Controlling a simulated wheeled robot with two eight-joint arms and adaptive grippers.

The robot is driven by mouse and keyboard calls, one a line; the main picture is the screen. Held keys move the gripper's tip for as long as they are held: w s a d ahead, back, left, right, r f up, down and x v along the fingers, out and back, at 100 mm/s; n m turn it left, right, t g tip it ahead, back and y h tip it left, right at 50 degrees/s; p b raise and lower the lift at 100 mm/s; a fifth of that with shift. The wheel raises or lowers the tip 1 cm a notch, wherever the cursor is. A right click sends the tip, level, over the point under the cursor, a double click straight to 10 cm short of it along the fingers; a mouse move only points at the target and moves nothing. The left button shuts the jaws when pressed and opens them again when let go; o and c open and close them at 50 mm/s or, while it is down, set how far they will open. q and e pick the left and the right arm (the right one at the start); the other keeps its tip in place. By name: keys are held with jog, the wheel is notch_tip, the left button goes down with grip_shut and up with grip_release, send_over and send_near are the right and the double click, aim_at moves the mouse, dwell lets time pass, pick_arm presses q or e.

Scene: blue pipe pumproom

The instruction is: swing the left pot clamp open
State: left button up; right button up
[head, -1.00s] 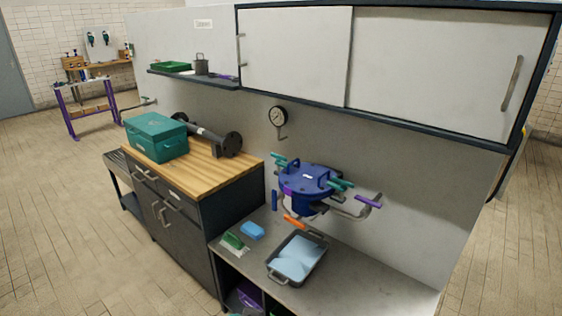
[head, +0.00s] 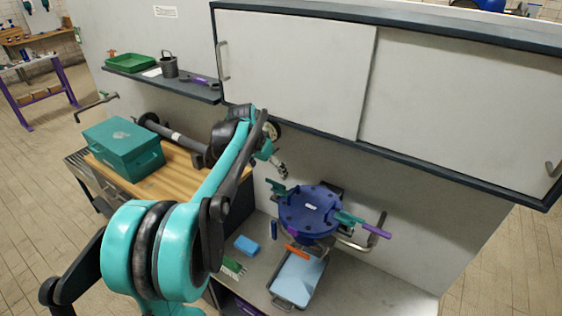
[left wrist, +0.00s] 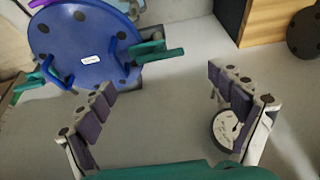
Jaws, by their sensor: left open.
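The blue round pot lid (head: 308,210) sits on the wall-side unit in the head view, with teal clamps at its left and right. The left clamp (head: 277,187) sticks out at the lid's left edge, and the right clamp (head: 348,218) at its right. In the left wrist view the lid (left wrist: 85,45) is at upper left, with the left clamp's teal handle (left wrist: 160,52) at its right edge. My left gripper (head: 274,158) is open and empty, above and slightly left of the left clamp, apart from it. Its spread fingers show in the wrist view (left wrist: 165,102). My right gripper is out of view.
A pressure gauge (left wrist: 228,127) is on the wall by my left gripper. A wall cabinet (head: 290,65) hangs above. A grey tray (head: 298,280) and a blue sponge (head: 246,245) lie below the pot. A teal toolbox (head: 123,148) stands on the wooden bench.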

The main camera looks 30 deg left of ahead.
aim_at(275, 183)
pick_arm(q)
jog(key=b+x, duration=0.2)
jog(key=x, duration=0.5)
jog(key=shift+w+f, duration=0.2)
jog(key=shift+w, duration=0.1)
jog(key=c, duration=1.2)
